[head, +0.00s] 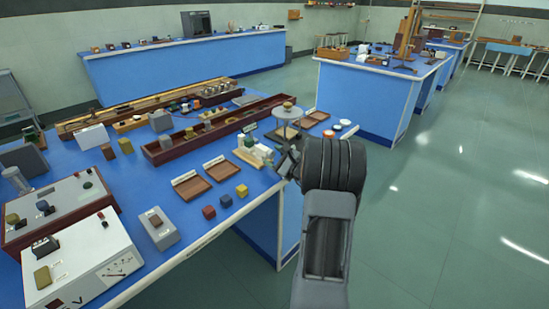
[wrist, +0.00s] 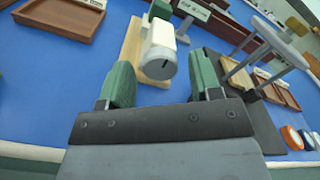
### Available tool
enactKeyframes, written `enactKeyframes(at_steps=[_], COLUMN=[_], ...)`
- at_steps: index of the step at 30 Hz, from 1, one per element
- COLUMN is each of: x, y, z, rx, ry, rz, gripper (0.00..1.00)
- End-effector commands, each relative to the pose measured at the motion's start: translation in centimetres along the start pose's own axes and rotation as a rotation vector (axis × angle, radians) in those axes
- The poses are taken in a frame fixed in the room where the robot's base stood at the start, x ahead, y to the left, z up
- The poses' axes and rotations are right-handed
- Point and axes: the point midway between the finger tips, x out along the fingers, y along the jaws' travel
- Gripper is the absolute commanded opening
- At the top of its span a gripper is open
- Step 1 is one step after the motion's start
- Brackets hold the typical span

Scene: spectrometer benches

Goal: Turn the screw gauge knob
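The screw gauge (head: 254,152) stands near the right end of the blue bench, on a light wooden base (wrist: 130,54). In the wrist view its white and grey barrel ends in a round knob (wrist: 158,66) with a dark slot mark, facing me. My gripper (wrist: 163,80) is open, with one green finger on each side of the knob. Clear gaps show on both sides, and I see no contact. In the head view my arm reaches in from the right and my gripper (head: 286,162) is beside the gauge, its fingers mostly hidden.
Wooden trays (head: 191,187) lie left of the gauge, with small coloured cubes (head: 209,212) near the front edge. A round-topped stand (head: 287,113) is close behind the gripper. Discs (wrist: 291,137) lie to the right in the wrist view. Open floor (head: 440,220) lies right of the bench.

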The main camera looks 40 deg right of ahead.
Motion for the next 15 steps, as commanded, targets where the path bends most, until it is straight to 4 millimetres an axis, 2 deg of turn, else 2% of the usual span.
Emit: enactKeyframes(at_steps=[10, 15], x=[-0.5, -2.9], y=[-0.1, -0.1], z=[0.0, 0.0], rx=[0.000, 0.000], ry=[0.000, 0.001], rz=[-0.001, -0.004], gripper=[0.61, 0.61])
